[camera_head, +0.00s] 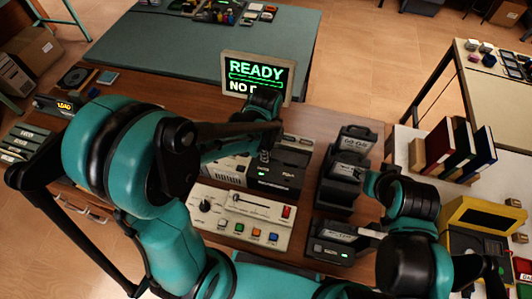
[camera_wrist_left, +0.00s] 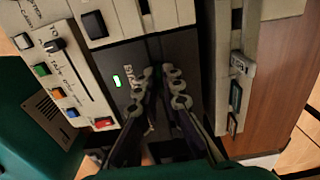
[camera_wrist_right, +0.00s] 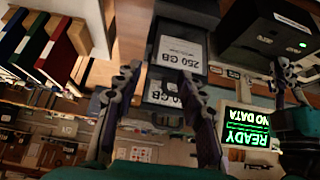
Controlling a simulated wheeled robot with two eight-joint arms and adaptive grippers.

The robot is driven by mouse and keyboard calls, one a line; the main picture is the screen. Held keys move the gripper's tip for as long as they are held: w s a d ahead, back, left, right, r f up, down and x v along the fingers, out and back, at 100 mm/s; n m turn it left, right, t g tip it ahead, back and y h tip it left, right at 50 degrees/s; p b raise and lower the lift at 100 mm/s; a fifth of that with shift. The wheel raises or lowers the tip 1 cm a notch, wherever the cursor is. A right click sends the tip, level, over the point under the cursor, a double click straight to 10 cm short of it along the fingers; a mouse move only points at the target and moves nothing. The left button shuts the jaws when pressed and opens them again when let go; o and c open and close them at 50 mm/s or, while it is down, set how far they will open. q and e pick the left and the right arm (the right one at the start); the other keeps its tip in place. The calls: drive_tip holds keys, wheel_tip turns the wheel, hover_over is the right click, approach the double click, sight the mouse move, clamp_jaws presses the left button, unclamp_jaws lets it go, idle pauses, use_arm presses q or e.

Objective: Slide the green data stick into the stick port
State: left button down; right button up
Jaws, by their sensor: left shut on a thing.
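My left gripper (camera_head: 264,152) points down at the black port unit (camera_head: 285,172), which has a small green light. In the left wrist view, the fingers (camera_wrist_left: 159,88) of this gripper are close together at the unit's dark face (camera_wrist_left: 125,62).
A control panel (camera_head: 240,218) with knob, slider and coloured buttons lies in front. Black cartridge docks (camera_head: 345,165) stand to the right. A screen (camera_head: 258,75) behind reads READY, with lower text partly covered. Books (camera_head: 455,145) stand at far right.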

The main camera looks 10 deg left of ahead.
use_arm(q)
drive_tip(key=c, duration=1.6)
unclamp_jaws()
drive_tip(key=shift+r, duration=0.1)
wheel_tip(320, 180, up, 8)
drive_tip(key=p, duration=0.6)
